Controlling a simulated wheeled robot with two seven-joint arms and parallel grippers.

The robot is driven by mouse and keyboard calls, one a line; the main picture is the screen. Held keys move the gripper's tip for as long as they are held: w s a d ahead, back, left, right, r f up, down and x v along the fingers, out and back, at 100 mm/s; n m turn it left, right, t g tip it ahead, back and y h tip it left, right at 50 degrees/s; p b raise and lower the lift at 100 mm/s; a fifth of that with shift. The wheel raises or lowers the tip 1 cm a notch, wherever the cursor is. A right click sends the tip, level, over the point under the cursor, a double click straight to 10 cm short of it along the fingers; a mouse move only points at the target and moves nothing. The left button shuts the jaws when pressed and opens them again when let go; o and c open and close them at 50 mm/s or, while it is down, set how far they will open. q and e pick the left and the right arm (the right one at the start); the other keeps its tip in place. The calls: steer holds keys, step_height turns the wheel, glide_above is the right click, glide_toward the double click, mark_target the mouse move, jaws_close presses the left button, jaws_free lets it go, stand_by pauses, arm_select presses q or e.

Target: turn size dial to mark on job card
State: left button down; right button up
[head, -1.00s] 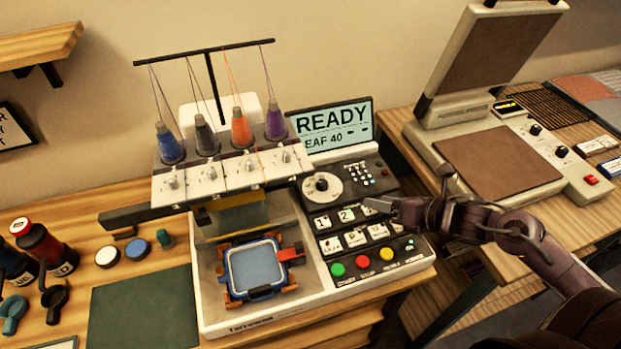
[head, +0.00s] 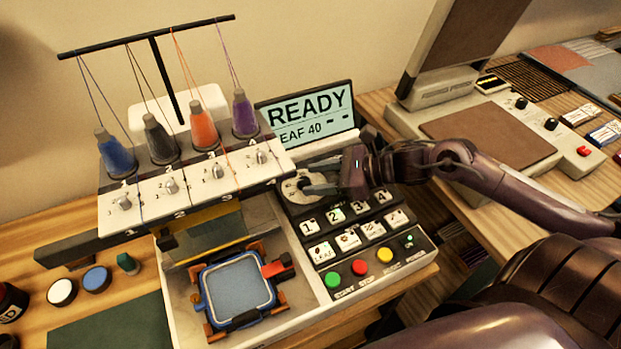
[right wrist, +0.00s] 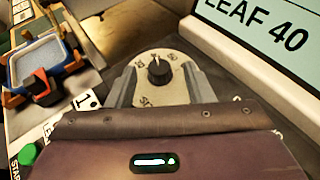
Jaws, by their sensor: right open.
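The size dial is a pale round plate (head: 296,191) with a black knob, on the embroidery machine's control panel. In the right wrist view the black knob (right wrist: 159,71) stands between my open fingers, with its pointer line toward the top. My right gripper (head: 318,186) is over the dial, its fingers on either side of the knob; it also shows in the right wrist view (right wrist: 160,85). I cannot tell whether the fingers touch the knob. The screen (head: 308,115) reads READY and LEAF 40. I see no job card. My left gripper is out of view.
The hoop (head: 238,284) lies left of the panel. Numbered buttons (head: 335,214) and green, red and yellow buttons (head: 359,267) sit below the dial. Thread cones (head: 203,128) stand on the machine's head. A heat press (head: 490,145) stands on the right table.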

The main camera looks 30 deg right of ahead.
steer(key=shift+w+a+f, duration=0.15)
steer(key=shift+w+a, duration=0.15)
steer(key=shift+a, duration=0.2)
steer(key=shift+w+a+f, duration=0.15)
steer(key=shift+w, duration=0.05)
steer(key=shift+c, duration=1)
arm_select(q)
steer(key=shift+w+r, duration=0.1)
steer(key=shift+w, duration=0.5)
arm_select(e)
steer(key=shift+s, duration=0.1)
steer(key=c, duration=0.8)
